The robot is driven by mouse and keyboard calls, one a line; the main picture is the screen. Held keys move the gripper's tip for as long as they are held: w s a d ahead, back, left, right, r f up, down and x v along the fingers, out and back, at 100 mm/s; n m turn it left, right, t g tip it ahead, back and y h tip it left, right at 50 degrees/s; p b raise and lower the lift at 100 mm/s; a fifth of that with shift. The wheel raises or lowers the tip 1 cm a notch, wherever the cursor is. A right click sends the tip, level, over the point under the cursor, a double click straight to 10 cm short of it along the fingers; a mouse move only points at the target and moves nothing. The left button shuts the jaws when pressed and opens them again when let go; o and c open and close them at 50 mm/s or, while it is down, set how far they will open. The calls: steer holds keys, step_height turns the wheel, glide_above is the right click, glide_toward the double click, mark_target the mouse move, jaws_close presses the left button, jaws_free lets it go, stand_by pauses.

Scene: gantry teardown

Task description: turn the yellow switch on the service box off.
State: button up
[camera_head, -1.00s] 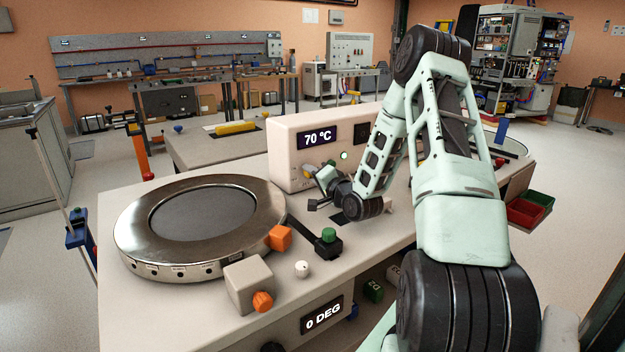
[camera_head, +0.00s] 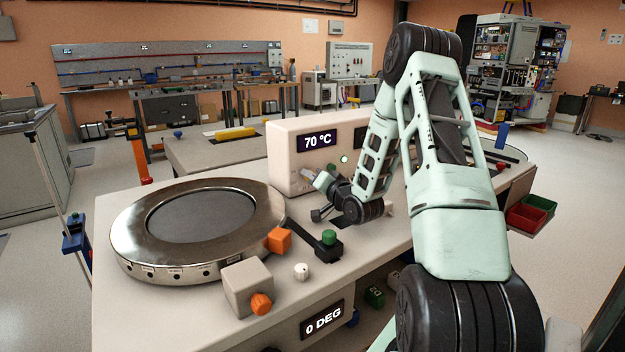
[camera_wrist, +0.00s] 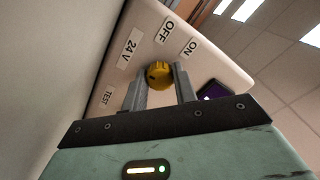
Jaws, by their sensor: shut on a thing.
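The yellow switch (camera_wrist: 158,75) is a round knob on the pale face of the service box (camera_wrist: 205,72), below the OFF label (camera_wrist: 167,30) and near the ON label (camera_wrist: 190,47) in the wrist view. My gripper (camera_wrist: 162,82) is shut on the knob, one finger on each side. In the head view the box (camera_head: 285,150) stands at the back of the bench with a 70 °C display. There my gripper (camera_head: 312,177) is at the box's front, and the knob is mostly hidden by it.
A round metal turntable (camera_head: 140,245) stands on the bench to the left. Red and green bins (camera_head: 525,217) are at the right.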

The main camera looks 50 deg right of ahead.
steer(key=o, duration=1)
steer(key=v, duration=1.2)
steer(key=shift+s, duration=0.15)
steer(key=shift+s+r+p, duration=0.2)
steer(key=shift+p, duration=0.8)
steer(key=p+v, duration=0.2)
steer(key=p, duration=0.1)
steer(key=shift+f+p+v, duration=0.1)
steer(key=shift+p+v, duration=0.6)
steer(key=shift+f+p+v, duration=0.15)
steer(key=shift+p+v, duration=0.5)
steer(key=shift+v, duration=0.1)
steer(key=shift+r, duration=0.1)
